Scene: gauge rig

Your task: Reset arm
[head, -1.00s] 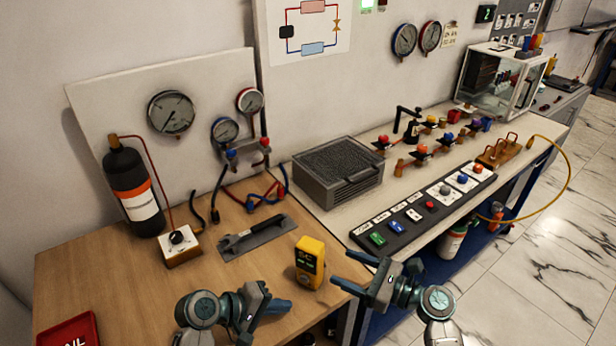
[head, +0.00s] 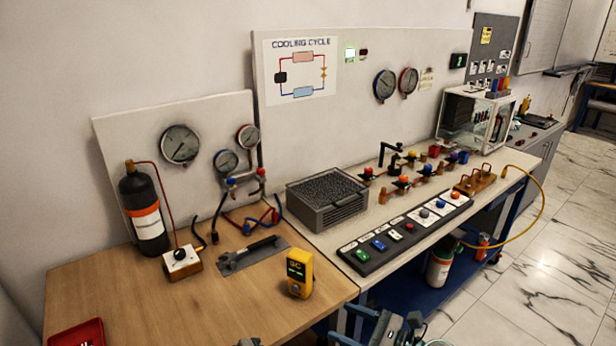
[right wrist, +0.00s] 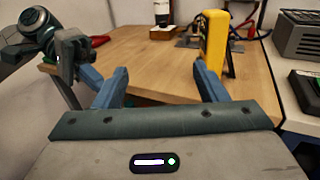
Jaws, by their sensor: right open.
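My right gripper (head: 372,328) is at the bottom edge of the head view, in front of the bench and partly cut off. In the right wrist view its two blue fingers (right wrist: 162,80) stand wide apart with nothing between them. My left gripper (right wrist: 76,58) shows at the upper left of the right wrist view, near the wooden table's edge. Only a sliver of it shows at the bottom of the head view, and its jaw opening is unclear.
A yellow handheld meter (head: 299,273) stands near the wooden table's (head: 190,310) front edge. It also shows beyond my right fingers in the wrist view (right wrist: 214,42). A red tray (head: 77,334) is at lower left. A black switch panel (head: 385,250) lies along the right bench.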

